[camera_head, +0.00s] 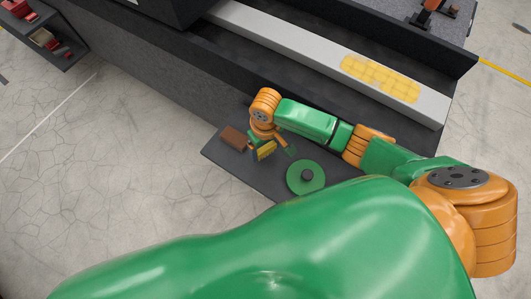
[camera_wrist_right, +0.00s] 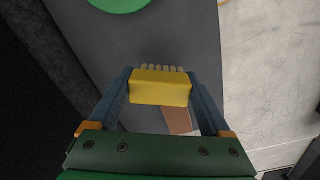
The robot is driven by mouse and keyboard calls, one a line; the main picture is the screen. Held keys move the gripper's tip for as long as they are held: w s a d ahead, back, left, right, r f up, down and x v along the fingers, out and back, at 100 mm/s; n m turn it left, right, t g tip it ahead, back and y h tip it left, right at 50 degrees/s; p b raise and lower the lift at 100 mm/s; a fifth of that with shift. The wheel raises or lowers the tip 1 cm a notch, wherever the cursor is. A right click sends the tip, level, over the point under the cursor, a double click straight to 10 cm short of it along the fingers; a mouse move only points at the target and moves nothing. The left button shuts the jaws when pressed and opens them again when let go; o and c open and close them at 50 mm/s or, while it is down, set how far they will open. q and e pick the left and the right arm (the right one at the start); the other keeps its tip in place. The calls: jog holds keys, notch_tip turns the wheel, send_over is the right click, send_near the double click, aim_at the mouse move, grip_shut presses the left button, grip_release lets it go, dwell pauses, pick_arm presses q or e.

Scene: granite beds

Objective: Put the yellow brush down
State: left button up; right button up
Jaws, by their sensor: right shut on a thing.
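The yellow brush (camera_head: 266,150) is held in my right gripper (camera_head: 263,143) over the dark grey shelf (camera_head: 240,160). In the right wrist view the yellow brush (camera_wrist_right: 160,88) sits between the two blue fingers of my right gripper (camera_wrist_right: 160,92), with a row of pale bristles along its far edge. The fingers touch it on both sides. I cannot tell whether the brush touches the shelf surface. My left gripper is not in view.
A brown block (camera_head: 234,138) lies on the shelf left of the brush. A green disc with a dark hub (camera_head: 306,177) lies to its right. A dark grey wall (camera_head: 180,85) rises behind the shelf. My large green arm link covers the lower foreground.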

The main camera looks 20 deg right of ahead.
aim_at(266, 153)
jog(key=shift+f, duration=1.55)
jog(key=shift+f+b, duration=0.15)
jog(key=shift+b, duration=0.15)
jog(key=o, duration=1)
notch_tip(266, 153, up, 11)
jog(key=p, duration=0.3)
jog(key=shift+r, duration=0.7)
jog(key=shift+s, duration=0.1)
